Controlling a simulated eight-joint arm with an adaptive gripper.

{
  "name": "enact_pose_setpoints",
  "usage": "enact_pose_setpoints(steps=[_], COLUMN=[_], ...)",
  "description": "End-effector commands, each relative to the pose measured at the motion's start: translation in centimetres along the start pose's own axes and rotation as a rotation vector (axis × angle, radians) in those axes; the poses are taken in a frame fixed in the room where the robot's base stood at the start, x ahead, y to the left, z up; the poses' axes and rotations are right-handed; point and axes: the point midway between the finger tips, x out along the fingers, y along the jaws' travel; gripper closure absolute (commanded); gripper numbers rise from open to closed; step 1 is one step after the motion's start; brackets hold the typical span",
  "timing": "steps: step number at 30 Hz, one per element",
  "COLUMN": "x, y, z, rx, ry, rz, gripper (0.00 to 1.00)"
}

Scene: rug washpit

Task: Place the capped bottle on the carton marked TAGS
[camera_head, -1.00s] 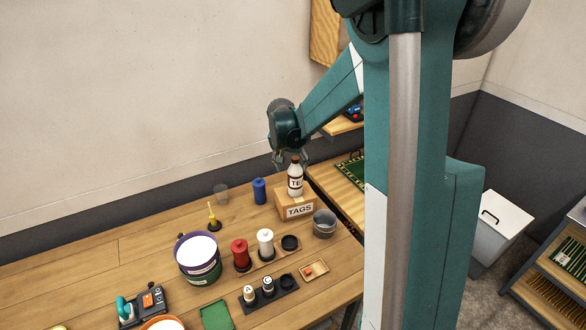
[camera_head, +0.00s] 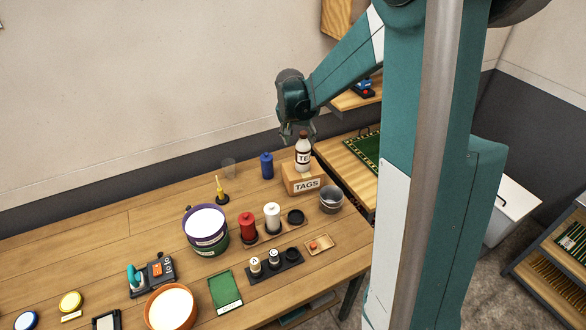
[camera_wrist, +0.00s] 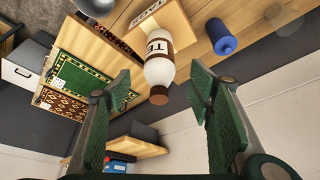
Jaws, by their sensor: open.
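The capped bottle (camera_head: 303,155) is white with a brown cap and a brown band lettered "TE". It stands upright on top of the wooden carton marked TAGS (camera_head: 305,186). In the wrist view the bottle (camera_wrist: 158,62) shows with its brown cap toward me, and part of the carton (camera_wrist: 165,27) shows behind it. My gripper (camera_head: 299,133) is open and empty, just above and behind the bottle. In the wrist view the two green-padded fingers (camera_wrist: 161,118) are spread wide, with the cap near the gap between them. They appear clear of the bottle.
A blue bottle (camera_head: 267,165) and a clear cup (camera_head: 229,168) stand left of the carton. A metal pail (camera_head: 331,199) is at its right front. Red (camera_head: 247,227) and white (camera_head: 272,217) spools stand in front. A green patterned rug (camera_head: 364,148) lies on the adjoining table.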

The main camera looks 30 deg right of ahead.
Motion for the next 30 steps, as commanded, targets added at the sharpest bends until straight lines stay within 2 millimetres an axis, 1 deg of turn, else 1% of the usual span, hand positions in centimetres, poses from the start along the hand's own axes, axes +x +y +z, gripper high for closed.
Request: enact_pose_setpoints(steps=[5,11,21,30], x=[-2.0,-5.6,-11.9,-16.6], y=[0.0,0.1,0.6,1.5], z=[1.0,2.9,7.3,11.5], rx=[-0.028,-0.081,-0.187,-0.280], ry=[0.004,0.015,0.038,0.063], rz=[-0.016,-0.046,-0.106,-0.159], gripper=[0.47,0.47,0.47,0.47])
